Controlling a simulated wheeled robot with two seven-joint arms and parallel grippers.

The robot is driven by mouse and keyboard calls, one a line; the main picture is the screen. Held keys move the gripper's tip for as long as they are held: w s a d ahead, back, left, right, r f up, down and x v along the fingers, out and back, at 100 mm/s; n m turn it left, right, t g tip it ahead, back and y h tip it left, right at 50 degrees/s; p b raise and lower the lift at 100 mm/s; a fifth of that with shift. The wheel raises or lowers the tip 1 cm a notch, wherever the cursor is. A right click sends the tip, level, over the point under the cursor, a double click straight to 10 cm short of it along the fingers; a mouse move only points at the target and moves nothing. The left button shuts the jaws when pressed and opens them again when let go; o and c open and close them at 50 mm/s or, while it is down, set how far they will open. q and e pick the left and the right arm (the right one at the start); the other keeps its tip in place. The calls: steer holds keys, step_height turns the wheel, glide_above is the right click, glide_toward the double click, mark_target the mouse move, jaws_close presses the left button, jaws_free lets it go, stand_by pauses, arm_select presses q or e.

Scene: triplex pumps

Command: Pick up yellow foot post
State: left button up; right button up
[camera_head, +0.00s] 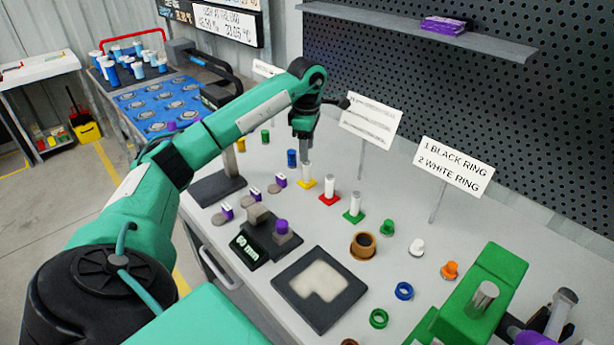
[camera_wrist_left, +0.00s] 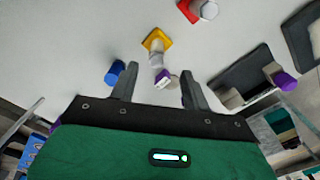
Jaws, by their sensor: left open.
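The yellow foot post is a white upright post on a small yellow square foot (camera_head: 307,184); it stands on the grey table beneath my left gripper (camera_head: 304,158). In the left wrist view the yellow foot (camera_wrist_left: 157,40) and its white post show just beyond the fingertips. My left gripper (camera_wrist_left: 160,82) is open and points down, with nothing held. A white and purple piece (camera_wrist_left: 163,79) shows between the fingers in that view, apart from them. My right gripper is not in view.
A red foot post (camera_head: 329,191) and a green foot post (camera_head: 353,208) stand to the right. A blue cylinder (camera_head: 292,159) stands close on the left. Sign posts stand behind.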

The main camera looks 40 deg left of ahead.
mark_target(307, 169)
arm_select(q)
step_height(307, 169, down, 3)
steer(key=shift+f, duration=0.1)
steer(key=shift+f+p, duration=0.3)
steer(key=shift+f, duration=0.25)
steer(key=f, duration=0.4)
steer(key=shift+w+a+p, duration=0.2)
steer(key=shift+p, duration=0.15)
steer(key=shift+c, duration=0.2)
steer(key=c, duration=0.4)
jaws_close()
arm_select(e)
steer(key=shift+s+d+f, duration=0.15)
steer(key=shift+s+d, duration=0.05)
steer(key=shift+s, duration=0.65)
